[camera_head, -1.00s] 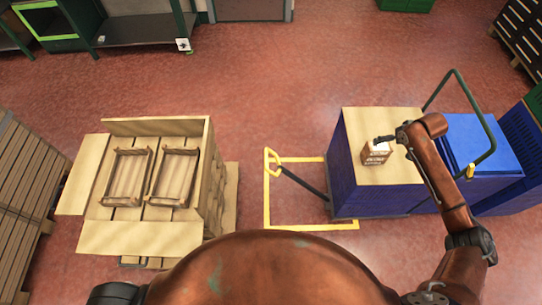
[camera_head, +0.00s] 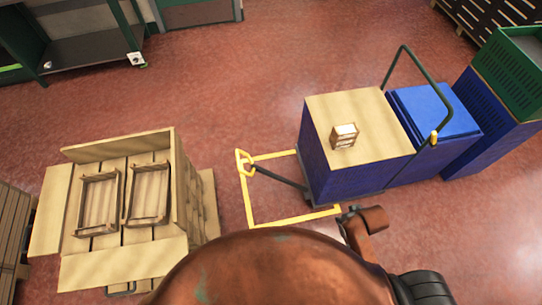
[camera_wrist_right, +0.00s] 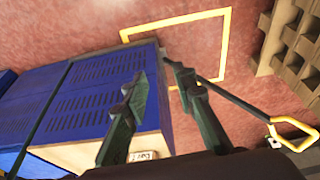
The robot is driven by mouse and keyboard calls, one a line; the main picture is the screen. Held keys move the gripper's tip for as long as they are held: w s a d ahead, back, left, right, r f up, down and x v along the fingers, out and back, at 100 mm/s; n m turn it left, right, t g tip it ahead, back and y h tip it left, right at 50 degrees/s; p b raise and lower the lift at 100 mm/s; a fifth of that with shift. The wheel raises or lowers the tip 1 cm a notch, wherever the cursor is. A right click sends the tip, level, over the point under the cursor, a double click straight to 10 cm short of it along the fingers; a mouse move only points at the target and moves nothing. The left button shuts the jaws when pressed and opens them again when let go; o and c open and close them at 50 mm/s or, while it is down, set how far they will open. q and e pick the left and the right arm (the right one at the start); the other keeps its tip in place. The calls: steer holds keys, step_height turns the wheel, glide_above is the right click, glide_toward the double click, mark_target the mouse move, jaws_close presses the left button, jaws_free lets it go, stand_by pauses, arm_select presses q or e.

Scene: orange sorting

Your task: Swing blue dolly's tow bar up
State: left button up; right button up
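The blue dolly carries blue crates (camera_head: 340,177) under a tan board (camera_head: 365,110). Its dark tow bar (camera_head: 280,178) slants out to the left, low over the floor, and ends in a yellow loop handle (camera_head: 244,165). In the right wrist view, the tow bar (camera_wrist_right: 235,100) runs to the right with its yellow handle (camera_wrist_right: 295,135) at the lower right. My right gripper (camera_wrist_right: 154,72) is open and empty, in front of the blue crates and left of the bar, not touching the handle. My left gripper is out of view.
A yellow floor outline (camera_head: 248,205) surrounds the tow bar. A small carton (camera_head: 344,136) sits on the board. A large open carton (camera_head: 190,190) with wooden trays stands left. A green push handle (camera_head: 402,60) and a green crate (camera_head: 510,75) are right.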

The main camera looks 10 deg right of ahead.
steer(key=shift+m+g+h, duration=0.3)
steer(key=shift+m+h, duration=0.1)
steer(key=shift+m, duration=0.1)
steer(key=s+f, duration=0.1)
steer(key=s, duration=0.1)
steer(key=s+d+f, duration=0.1)
steer(key=s, duration=0.1)
steer(key=s+f, duration=0.1)
steer(key=s, duration=0.1)
steer(key=shift+d+f, duration=0.2)
steer(key=shift+f, duration=0.2)
steer(key=c, duration=0.5)
steer(key=shift+g, duration=0.5)
steer(key=s+f, duration=0.1)
steer(key=f, duration=0.5)
steer(key=s+f, duration=0.1)
steer(key=f, duration=0.5)
steer(key=s+f, duration=0.1)
steer(key=f, duration=0.5)
steer(key=shift+s+a+f, duration=0.1)
steer(key=shift+s+a, duration=0.1)
steer(key=shift+s, duration=0.2)
jaws_close()
steer(key=s+f+g, duration=0.1)
steer(key=s+f, duration=2)
steer(key=shift+s+n, duration=0.3)
steer(key=shift+n, duration=0.1)
steer(key=shift+a+f, duration=0.1)
